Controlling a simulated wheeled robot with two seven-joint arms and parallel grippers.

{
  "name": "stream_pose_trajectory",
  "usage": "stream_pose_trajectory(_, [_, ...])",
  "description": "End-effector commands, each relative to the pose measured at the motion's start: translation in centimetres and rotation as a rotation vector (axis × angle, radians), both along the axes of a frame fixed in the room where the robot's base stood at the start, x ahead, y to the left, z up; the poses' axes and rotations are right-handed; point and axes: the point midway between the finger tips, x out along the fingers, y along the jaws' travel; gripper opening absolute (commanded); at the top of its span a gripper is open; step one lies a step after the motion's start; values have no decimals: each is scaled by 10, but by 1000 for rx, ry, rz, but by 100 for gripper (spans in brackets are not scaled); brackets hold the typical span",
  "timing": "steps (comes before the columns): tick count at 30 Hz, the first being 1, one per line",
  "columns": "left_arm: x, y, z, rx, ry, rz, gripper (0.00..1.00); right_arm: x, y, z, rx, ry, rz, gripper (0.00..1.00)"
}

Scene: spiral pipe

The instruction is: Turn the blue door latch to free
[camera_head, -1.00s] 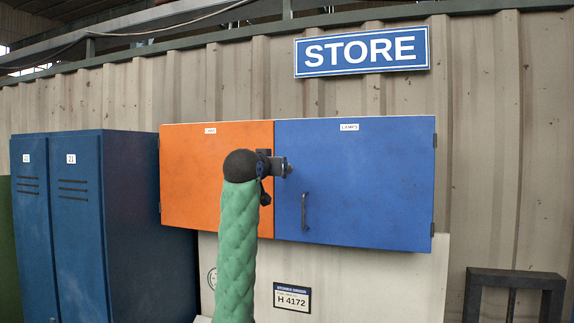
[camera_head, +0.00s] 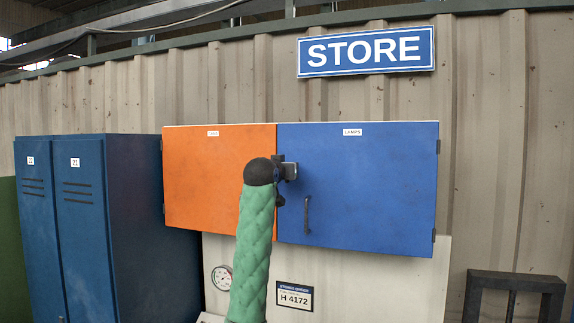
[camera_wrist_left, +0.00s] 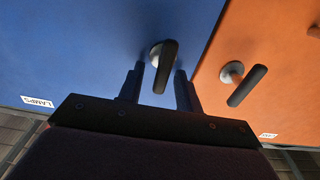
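The blue door (camera_head: 385,185) is shut, on the right half of a wall cabinet. In the left wrist view, its latch (camera_wrist_left: 165,68) is a dark lever on a pale round base, near the edge beside the orange door. My left gripper (camera_wrist_left: 160,74) is open, with one finger on each side of this lever. A gap shows beside the lever, and I cannot tell whether either finger touches it. In the head view my left gripper (camera_head: 289,171) is at the seam between the doors and hides the blue latch. My right gripper is not in view.
The orange door (camera_head: 215,180) has a similar latch (camera_wrist_left: 246,85), close beside my gripper in the wrist view. A dark handle (camera_head: 307,214) stands out from the blue door. Blue lockers (camera_head: 115,220) stand at left, a black frame (camera_head: 515,283) at lower right.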

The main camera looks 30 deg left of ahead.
Motion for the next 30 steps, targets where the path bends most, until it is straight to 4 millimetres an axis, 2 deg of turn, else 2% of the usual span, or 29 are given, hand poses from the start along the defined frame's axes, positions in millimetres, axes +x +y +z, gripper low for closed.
stream_pose_trajectory(8, [2,0,-1,0,0,0,35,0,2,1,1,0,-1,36])
stream_pose_trajectory(14, [1,0,0,0,0,0,0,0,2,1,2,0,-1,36])
stream_pose_trajectory(23, [1,1,-1,-18,-4,0,0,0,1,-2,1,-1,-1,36])
stream_pose_trajectory(30, [0,3,-2,-118,-29,-1,0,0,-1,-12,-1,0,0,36])
